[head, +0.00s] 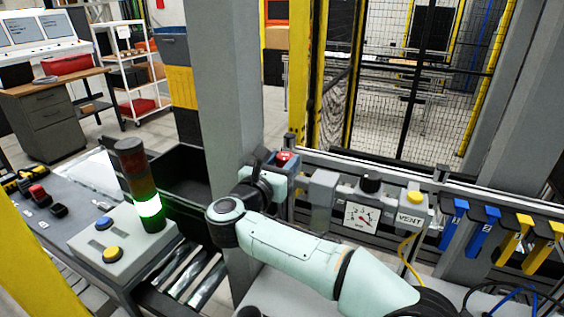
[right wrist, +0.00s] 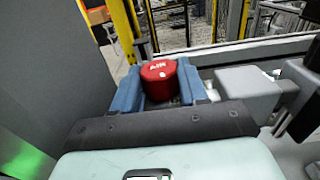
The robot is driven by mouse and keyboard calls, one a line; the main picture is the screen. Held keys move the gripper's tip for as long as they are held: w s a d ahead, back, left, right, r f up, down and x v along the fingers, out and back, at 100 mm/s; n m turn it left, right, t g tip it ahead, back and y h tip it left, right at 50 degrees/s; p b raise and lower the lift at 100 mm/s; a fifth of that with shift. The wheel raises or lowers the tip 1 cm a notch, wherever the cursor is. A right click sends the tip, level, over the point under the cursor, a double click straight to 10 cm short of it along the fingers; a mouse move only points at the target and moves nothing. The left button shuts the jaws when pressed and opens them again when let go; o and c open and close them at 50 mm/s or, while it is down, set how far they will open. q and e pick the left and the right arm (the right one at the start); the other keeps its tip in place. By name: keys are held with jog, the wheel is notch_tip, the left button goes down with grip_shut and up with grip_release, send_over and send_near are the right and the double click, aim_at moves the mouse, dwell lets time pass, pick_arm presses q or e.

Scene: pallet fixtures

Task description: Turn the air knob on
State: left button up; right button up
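The red air knob (head: 284,158) sits on a grey unit on the rail just right of the grey post. In the right wrist view, the round red knob (right wrist: 160,80) shows "AIR" on its top. My right gripper (head: 277,170) is at the knob. My left gripper is in neither view.
Right of the knob are a grey block (head: 323,190), a pressure gauge (head: 361,218), a black knob (head: 371,183) and a VENT valve with a yellow button (head: 414,197). The grey post (head: 225,90) stands close left of my right gripper. A stack light (head: 148,205) glows green.

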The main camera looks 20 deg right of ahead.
jog(key=n+t+y+b, duration=0.1)
jog(key=b, duration=0.1)
jog(key=n+t+y+b, duration=0.1)
jog(key=b, duration=0.1)
jog(key=n+t+y+b, duration=0.1)
jog(key=b, duration=0.1)
jog(key=shift+s+d+f+y, duration=0.15)
jog(key=shift+s+d+y, duration=0.1)
jog(key=shift+d+y, duration=0.05)
jog(key=shift+n+t+y, duration=0.4)
jog(key=shift+y, duration=0.1)
pick_arm(q)
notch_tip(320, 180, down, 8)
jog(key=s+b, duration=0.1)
jog(key=b, duration=0.1)
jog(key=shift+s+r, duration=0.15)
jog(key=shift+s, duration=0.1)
pick_arm(e)
jog(key=shift+r+n+t+y, duration=0.2)
jog(key=shift+n+t+y, duration=0.5)
jog(key=shift+n+y, duration=0.65)
jog(key=shift+y, duration=0.45)
jog(key=o, duration=1.1)
jog(key=shift+c, duration=0.2)
